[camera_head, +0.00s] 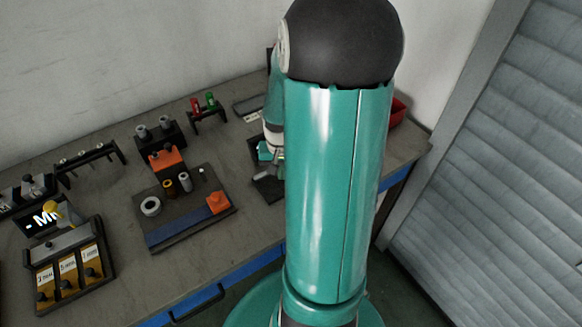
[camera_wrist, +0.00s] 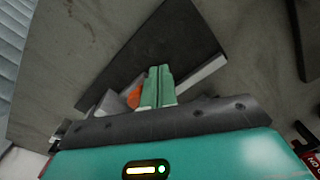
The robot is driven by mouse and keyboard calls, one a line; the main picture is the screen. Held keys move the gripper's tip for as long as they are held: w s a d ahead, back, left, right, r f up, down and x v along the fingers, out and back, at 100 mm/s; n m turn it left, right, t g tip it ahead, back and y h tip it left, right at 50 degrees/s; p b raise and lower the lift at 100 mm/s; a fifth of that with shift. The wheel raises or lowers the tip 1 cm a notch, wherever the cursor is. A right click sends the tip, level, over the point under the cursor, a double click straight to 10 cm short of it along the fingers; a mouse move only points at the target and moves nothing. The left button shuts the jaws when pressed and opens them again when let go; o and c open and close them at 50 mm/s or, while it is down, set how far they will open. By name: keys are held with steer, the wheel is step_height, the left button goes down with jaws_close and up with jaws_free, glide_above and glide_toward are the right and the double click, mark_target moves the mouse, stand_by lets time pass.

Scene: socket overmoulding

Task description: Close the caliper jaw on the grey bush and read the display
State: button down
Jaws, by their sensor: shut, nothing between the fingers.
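My gripper (camera_wrist: 158,86) shows in the wrist view as two green fingers pressed together, with nothing between them. It is above a dark plate (camera_wrist: 135,65) that carries a pale grey metal bar (camera_wrist: 203,75) and an orange part (camera_wrist: 134,97), both partly behind the fingers. This may be the caliper; its jaw and display cannot be made out. In the head view the plate (camera_head: 267,187) lies beside my arm, which hides part of it. A small grey cylinder, likely the grey bush (camera_head: 185,182), stands on a dark board (camera_head: 187,222), apart from my gripper.
The board also holds a brass-coloured ring (camera_head: 168,188), a pale ring (camera_head: 150,206) and an orange block (camera_head: 219,202). Racks and a lettered screen (camera_head: 42,218) stand left. A red bin (camera_head: 398,111) is right, behind my arm. Bare bench lies between board and plate.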

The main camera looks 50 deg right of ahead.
steer(key=shift+a, duration=0.2)
step_height(320, 180, up, 8)
stand_by(0.9)
stand_by(0.4)
steer(key=s+a+r+n+t, duration=0.1)
steer(key=a+r+n+t, duration=0.1)
steer(key=a+r, duration=0.3)
steer(key=s+a+r+n+t, duration=0.1)
steer(key=a+r+n, duration=0.3)
steer(key=a, duration=0.7)
steer(key=s+a+r+n+t, duration=0.2)
steer(key=a+r+n, duration=0.1)
steer(key=a+r, duration=0.4)
steer(key=shift+a+t, duration=0.3)
steer(key=shift+a, duration=0.7)
